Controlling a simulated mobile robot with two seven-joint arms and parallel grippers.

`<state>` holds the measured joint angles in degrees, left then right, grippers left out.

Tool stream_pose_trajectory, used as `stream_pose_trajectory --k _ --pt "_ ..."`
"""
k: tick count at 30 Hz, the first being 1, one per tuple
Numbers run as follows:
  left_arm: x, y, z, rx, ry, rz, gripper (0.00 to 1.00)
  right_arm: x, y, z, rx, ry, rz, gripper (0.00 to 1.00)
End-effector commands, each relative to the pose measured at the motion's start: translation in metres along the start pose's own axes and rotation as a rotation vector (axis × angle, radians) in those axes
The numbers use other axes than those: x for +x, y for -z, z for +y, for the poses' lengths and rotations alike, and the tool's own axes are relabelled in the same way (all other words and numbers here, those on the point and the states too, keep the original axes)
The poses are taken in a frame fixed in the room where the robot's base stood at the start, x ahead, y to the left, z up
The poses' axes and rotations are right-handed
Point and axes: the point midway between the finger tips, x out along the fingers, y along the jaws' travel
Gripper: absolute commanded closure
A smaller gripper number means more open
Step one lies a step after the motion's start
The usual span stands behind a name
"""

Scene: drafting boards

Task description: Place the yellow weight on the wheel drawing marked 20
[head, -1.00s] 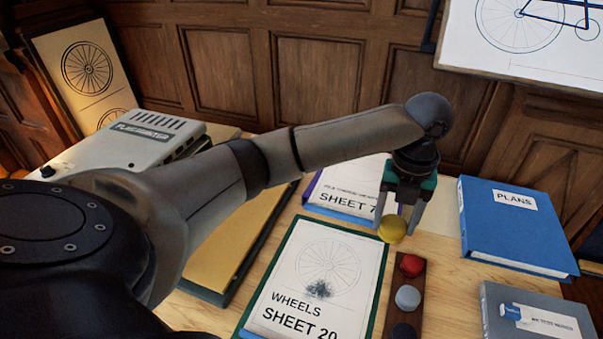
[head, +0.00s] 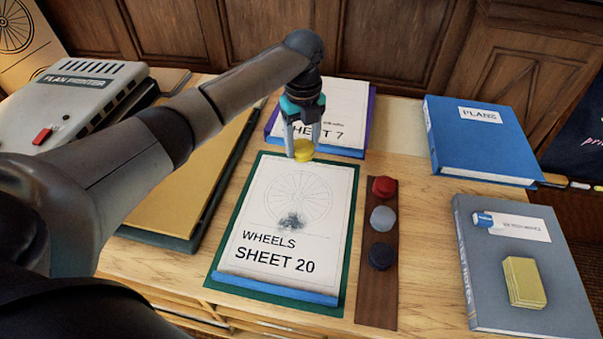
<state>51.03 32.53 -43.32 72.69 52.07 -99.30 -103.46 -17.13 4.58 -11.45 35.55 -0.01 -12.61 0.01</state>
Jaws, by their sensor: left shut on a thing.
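The wheel drawing marked Sheet 20 (head: 285,228) lies on a green board in the middle of the table. It shows a spoked wheel with a dark smudge at its lower part. My left gripper (head: 303,146) is shut on the yellow weight (head: 303,151), a small round piece, and holds it over the top edge of the Sheet 20 board. The fingers point down. My right gripper is not in view.
A brown strip (head: 377,290) with red (head: 383,187), grey (head: 382,218) and dark (head: 381,255) weights lies right of the drawing. Sheet 7 (head: 338,112) lies behind. A blue plans binder (head: 478,145), grey book (head: 500,280) with yellow notepad (head: 524,282) and plan printer (head: 75,100) flank the table.

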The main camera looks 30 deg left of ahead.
Motion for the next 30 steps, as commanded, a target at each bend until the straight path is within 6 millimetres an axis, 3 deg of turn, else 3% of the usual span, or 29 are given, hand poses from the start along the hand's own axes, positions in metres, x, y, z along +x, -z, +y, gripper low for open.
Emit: stream_pose_trajectory --k 1,4,13,19,25,30 --pt "0.015 0.001 0.000 -0.001 0.000 0.002 1.00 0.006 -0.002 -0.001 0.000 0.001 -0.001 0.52" --pt "0.032 0.001 -0.001 0.001 0.001 0.001 1.00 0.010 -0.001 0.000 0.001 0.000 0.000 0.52" --pt "0.054 0.000 -0.001 0.001 0.001 0.000 1.00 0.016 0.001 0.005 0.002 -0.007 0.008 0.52" --pt "0.085 0.001 -0.001 0.002 0.002 0.001 1.00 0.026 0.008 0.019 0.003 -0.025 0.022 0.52" --pt "0.087 0.000 -0.001 0.002 0.004 -0.002 1.00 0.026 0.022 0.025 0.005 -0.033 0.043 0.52" --pt "0.089 0.000 -0.001 0.002 0.003 -0.001 1.00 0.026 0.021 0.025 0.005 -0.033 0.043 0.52"
